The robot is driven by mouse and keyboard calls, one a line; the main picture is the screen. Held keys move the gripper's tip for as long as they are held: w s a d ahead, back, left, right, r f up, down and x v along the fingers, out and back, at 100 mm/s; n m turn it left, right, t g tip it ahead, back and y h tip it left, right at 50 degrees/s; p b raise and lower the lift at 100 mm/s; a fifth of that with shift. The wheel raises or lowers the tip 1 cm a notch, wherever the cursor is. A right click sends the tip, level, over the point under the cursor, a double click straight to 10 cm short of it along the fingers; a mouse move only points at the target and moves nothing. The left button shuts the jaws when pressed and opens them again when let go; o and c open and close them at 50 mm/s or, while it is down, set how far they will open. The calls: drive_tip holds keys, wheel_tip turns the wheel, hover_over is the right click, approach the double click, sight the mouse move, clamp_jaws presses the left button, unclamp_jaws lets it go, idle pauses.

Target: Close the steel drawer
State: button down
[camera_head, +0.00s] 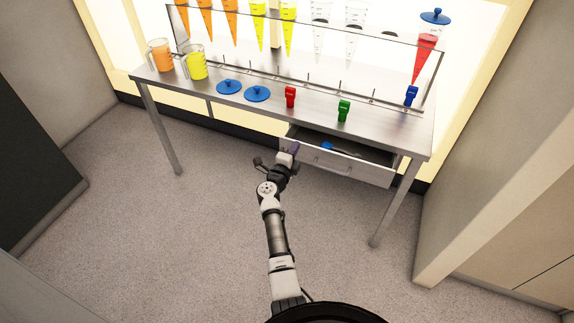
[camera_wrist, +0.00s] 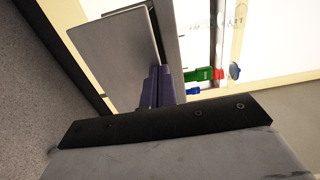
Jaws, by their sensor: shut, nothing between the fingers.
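The steel drawer (camera_head: 340,161) hangs under the right half of the steel table and is pulled partly out. Its front has small dark handles or knobs, and a blue item (camera_head: 327,146) lies inside. My gripper (camera_head: 295,147) is at the left end of the drawer, by its front upper edge. In the wrist view, the purple fingers (camera_wrist: 158,84) are shut together with nothing between them. They overlap the edge of a grey panel (camera_wrist: 115,60), which looks like the drawer front. I cannot tell if they touch it.
The table (camera_head: 200,92) carries an orange jug (camera_head: 160,54), a yellow jug (camera_head: 195,62), blue lids (camera_head: 257,93), and red (camera_head: 290,96), green (camera_head: 343,110) and blue (camera_head: 411,95) valve-like pieces. A rack of cones stands behind. A table leg (camera_head: 395,205) is right of the drawer. The floor in front is clear.

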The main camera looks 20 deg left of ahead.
drive_tip(key=shift+w+b, duration=0.45)
drive_tip(key=shift+w, duration=1.5)
drive_tip(key=shift+s, duration=0.1)
